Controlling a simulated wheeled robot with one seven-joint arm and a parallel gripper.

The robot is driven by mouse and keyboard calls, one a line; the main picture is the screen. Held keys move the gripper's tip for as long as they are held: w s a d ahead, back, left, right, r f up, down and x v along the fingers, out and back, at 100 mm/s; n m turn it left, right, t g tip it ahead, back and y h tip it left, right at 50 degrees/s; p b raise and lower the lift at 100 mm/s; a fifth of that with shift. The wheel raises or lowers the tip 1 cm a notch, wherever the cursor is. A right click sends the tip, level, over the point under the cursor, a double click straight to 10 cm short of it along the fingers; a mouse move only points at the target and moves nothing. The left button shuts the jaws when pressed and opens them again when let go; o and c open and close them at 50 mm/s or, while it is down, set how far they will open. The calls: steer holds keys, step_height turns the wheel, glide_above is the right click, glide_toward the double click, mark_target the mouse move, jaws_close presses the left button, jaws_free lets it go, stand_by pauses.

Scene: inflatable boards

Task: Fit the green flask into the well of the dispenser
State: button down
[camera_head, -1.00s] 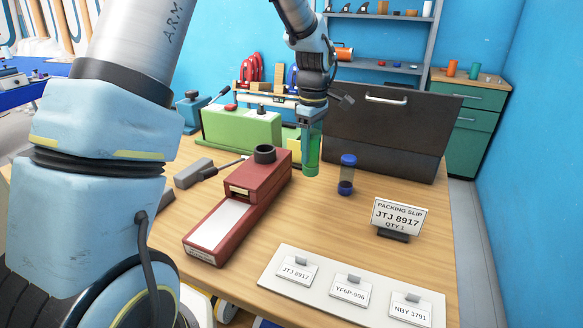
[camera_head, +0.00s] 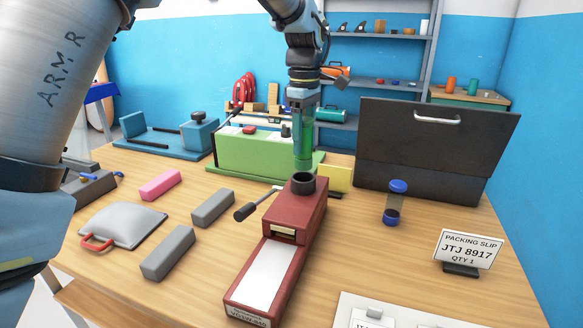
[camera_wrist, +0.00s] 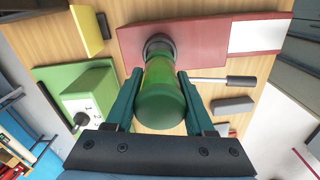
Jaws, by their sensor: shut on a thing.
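My gripper (camera_head: 304,112) is shut on the green flask (camera_head: 303,152) and holds it upright. The flask's lower end is just above or at the dark round well (camera_head: 303,184) on the red dispenser (camera_head: 297,208); I cannot tell whether it has entered. In the wrist view the flask (camera_wrist: 161,100) sits between the two green fingers (camera_wrist: 160,92), and its far end overlaps the well's dark collar (camera_wrist: 158,42), which it partly hides.
A blue-capped jar (camera_head: 394,203) and a dark case (camera_head: 432,150) stand to the right. A green machine (camera_head: 250,153) is behind the dispenser. A packing slip (camera_head: 467,250) stands at front right.

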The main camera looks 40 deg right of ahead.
mark_target(304, 118)
steer(key=shift+f+p, duration=0.5)
steer(key=shift+f, duration=2.45)
steer(key=shift+f, duration=0.1)
steer(key=shift+c, duration=1.3)
jaws_free()
step_height(304, 118, up, 12)
steer(key=shift+r+b, duration=0.1)
steer(key=shift+b, duration=0.75)
